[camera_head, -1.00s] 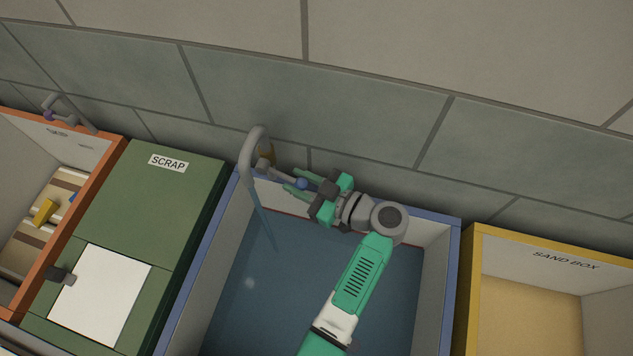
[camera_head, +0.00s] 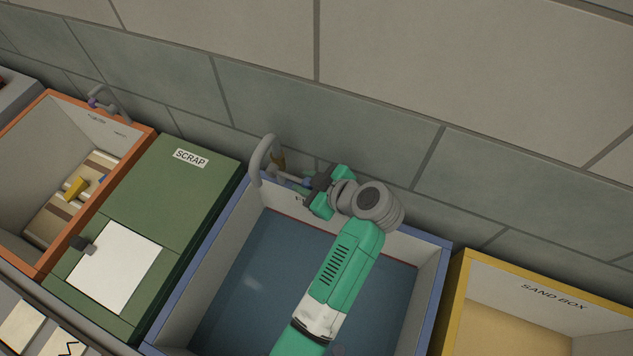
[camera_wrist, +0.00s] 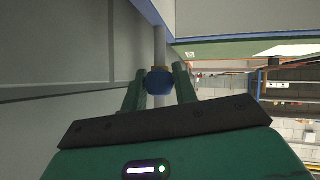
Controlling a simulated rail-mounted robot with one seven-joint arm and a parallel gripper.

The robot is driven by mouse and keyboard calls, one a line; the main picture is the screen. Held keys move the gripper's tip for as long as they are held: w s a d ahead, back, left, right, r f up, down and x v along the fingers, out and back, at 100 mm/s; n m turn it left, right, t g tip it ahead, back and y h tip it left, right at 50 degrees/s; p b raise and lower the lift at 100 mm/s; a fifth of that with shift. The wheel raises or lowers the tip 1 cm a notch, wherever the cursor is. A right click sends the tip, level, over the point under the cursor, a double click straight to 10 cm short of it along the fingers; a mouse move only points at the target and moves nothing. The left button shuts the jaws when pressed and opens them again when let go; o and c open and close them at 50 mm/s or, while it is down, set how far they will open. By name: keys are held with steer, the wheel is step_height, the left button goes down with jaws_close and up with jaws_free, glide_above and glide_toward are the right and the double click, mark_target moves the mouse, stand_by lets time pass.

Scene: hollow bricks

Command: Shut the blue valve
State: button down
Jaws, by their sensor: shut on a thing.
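The blue valve knob (camera_wrist: 159,80) sits between my two green fingers in the wrist view, at the end of a grey pipe. My gripper (camera_wrist: 161,86) is shut on it. In the head view my gripper (camera_head: 303,187) is at the back rim of the blue-edged basin, just right of the grey curved spout (camera_head: 256,165). There the knob is mostly hidden by the fingers; only a small bluish part shows. No water stream shows under the spout.
The blue-edged basin (camera_head: 205,245) holds dark water under my arm. A green scrap bin (camera_head: 185,185) and an orange-edged box (camera_head: 140,155) stand to the left. A yellow sand box (camera_head: 459,285) stands to the right. A tiled wall (camera_head: 400,90) rises close behind.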

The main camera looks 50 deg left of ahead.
steer(key=shift+r, duration=0.1)
steer(key=c, duration=1.1)
jaws_free()
steer(key=p+v, duration=0.1)
steer(key=v, duration=0.6)
steer(key=shift+w+d+r, duration=0.1)
steer(key=shift+d+r, duration=0.1)
steer(key=shift+d, duration=0.15)
